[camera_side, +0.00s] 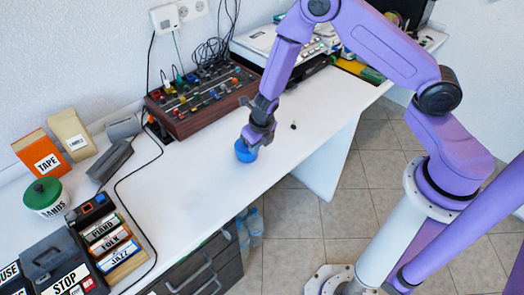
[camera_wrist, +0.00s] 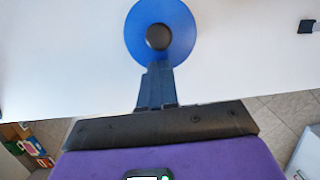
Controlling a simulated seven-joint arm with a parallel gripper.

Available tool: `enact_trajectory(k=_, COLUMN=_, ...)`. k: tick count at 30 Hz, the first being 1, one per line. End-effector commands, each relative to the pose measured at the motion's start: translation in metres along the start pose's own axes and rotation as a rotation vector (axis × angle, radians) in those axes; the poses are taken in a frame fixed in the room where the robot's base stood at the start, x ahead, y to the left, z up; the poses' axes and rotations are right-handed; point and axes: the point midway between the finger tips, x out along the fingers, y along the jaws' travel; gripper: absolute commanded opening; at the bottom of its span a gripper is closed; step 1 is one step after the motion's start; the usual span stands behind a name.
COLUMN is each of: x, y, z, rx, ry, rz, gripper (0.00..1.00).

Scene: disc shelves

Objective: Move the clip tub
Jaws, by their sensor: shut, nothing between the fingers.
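A blue round tub (camera_side: 245,151), which I take to be the clip tub, stands on the white desk near its front edge. In the wrist view its blue lid (camera_wrist: 157,14) has a black knob in the middle. No label on it is readable. My gripper (camera_side: 254,139) is right at the tub, over its upper edge in the side view. In the wrist view the shut fingers (camera_wrist: 158,70) overlap the near rim of the lid, just short of the knob. The fingers hold nothing. I cannot tell whether they touch the lid.
A green-lidded tub (camera_side: 44,196) marked BANDS, a TAPE box (camera_side: 42,152) and labelled cases (camera_side: 110,240) stand at left. A mixer (camera_side: 205,98) stands behind. A small black piece (camera_side: 293,125) lies right of the tub. The desk's front edge is close; its middle is clear.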

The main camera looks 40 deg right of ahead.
Motion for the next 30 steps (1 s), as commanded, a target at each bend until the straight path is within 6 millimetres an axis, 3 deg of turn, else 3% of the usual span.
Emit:
enact_trajectory(k=15, x=0.007, y=0.0, z=0.028, rx=0.0, ry=0.0, rz=0.0, gripper=0.0)
enact_trajectory(k=30, x=0.008, y=0.0, z=0.032, rx=0.0, ry=0.0, rz=0.0, gripper=0.0)
